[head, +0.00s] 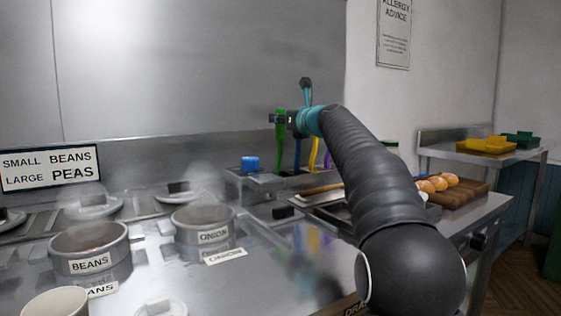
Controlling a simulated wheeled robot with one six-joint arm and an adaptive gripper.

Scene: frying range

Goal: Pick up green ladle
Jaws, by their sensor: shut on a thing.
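The green ladle (279,146) hangs upright above the steel counter, beside a blue utensil (297,153) and a yellow utensil (314,153). My gripper (278,119) is at the top of the green ladle and is shut on its handle. My dark arm reaches in from the right and hides part of the counter and rack behind it. The ladle's lower end is close to the back ledge; I cannot tell whether it touches.
Pots labelled beans (91,247) and onion (203,228) stand at the left. A blue container (250,163) sits on the back ledge.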

